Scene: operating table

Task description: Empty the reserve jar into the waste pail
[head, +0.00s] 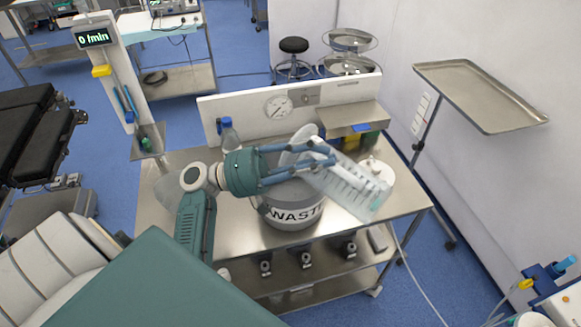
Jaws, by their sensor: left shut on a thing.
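The grey waste pail (292,215), lettered WASTE, stands on the steel cart. A clear jar with graduation marks, which looks like the reserve jar (352,190), is steeply tilted above the pail's right side. My left gripper (328,168) comes in from the left over the pail and is shut on the jar. The arm and jar hide much of the pail's opening. I cannot tell how much is in the jar or whether anything is flowing out. My right gripper is not in view.
The steel cart (235,235) has a back panel with a round gauge (278,107). A blue-capped bottle (229,134) stands behind my left gripper. A white lidded container (378,172) is close to the jar's right. A tray stand (480,92) is at the right.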

